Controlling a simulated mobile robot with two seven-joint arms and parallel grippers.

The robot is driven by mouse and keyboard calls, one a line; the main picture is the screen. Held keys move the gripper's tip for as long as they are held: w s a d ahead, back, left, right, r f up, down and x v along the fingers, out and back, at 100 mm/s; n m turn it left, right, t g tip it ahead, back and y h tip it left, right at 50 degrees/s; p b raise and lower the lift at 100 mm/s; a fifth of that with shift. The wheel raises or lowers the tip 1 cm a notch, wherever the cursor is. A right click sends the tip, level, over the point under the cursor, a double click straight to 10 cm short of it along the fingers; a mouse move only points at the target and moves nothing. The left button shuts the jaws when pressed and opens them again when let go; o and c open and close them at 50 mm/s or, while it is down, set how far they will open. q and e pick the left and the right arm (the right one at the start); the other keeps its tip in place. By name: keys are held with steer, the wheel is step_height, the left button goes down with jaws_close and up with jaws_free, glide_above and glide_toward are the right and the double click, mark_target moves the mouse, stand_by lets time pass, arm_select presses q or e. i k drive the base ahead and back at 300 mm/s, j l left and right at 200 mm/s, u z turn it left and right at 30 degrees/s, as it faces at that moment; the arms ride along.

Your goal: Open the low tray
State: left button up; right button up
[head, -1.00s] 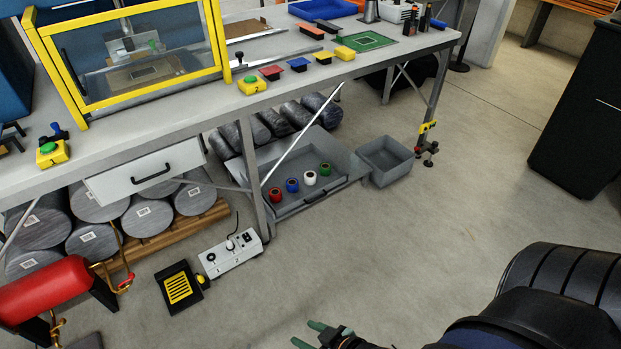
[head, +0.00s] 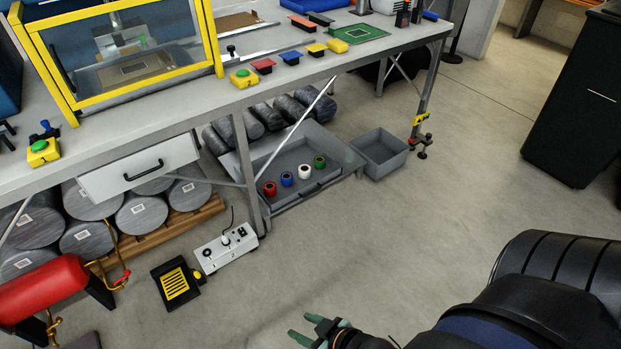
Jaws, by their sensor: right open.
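The low tray (head: 334,165) is a shallow grey tray under the workbench, close to the floor. It holds a red, a blue, a white and a green roll in a row near its front. A dark handle (head: 310,189) shows on its front side. A diagonal bench brace crosses in front of the tray's left part. My right gripper (head: 298,326) is at the bottom of the view with its greenish fingers apart and nothing between them. It is over the floor, well in front of the tray and apart from it. My left gripper is not in view.
A grey open bin (head: 380,152) stands on the floor right of the tray. A white power box (head: 226,247) and a black and yellow soldering stand (head: 176,284) lie left. A closed white drawer (head: 139,168) hangs under the bench. The floor between gripper and tray is clear.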

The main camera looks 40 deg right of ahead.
mark_target(301, 153)
steer(key=i+l, duration=0.6)
steer(key=l, duration=0.15)
steer(key=i+l+z, duration=0.1)
steer(key=i+l, duration=0.45)
steer(key=l, duration=0.2)
